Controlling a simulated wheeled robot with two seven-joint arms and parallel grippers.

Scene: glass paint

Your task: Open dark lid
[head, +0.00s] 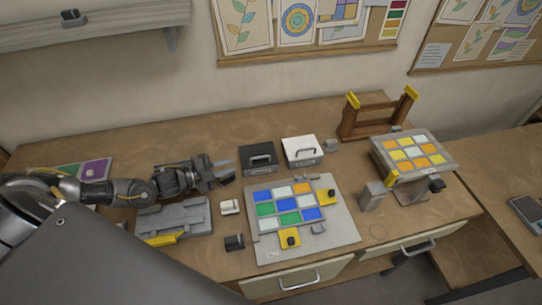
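A dark box with a dark lid (258,152) and a metal handle on its front side stands at the middle of the table; the lid looks closed. My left gripper (228,171) is just left of the dark box, its fingers pointing toward it. The fingers look spread apart with nothing between them, and they appear not to touch the box. My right gripper does not show.
A white box (302,150) stands right beside the dark box. A grey board with coloured glass tiles (346,233) lies in front. A grey case (175,219) sits below my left arm. A wooden rack (362,125) and a tilted tile panel (446,158) stand at right.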

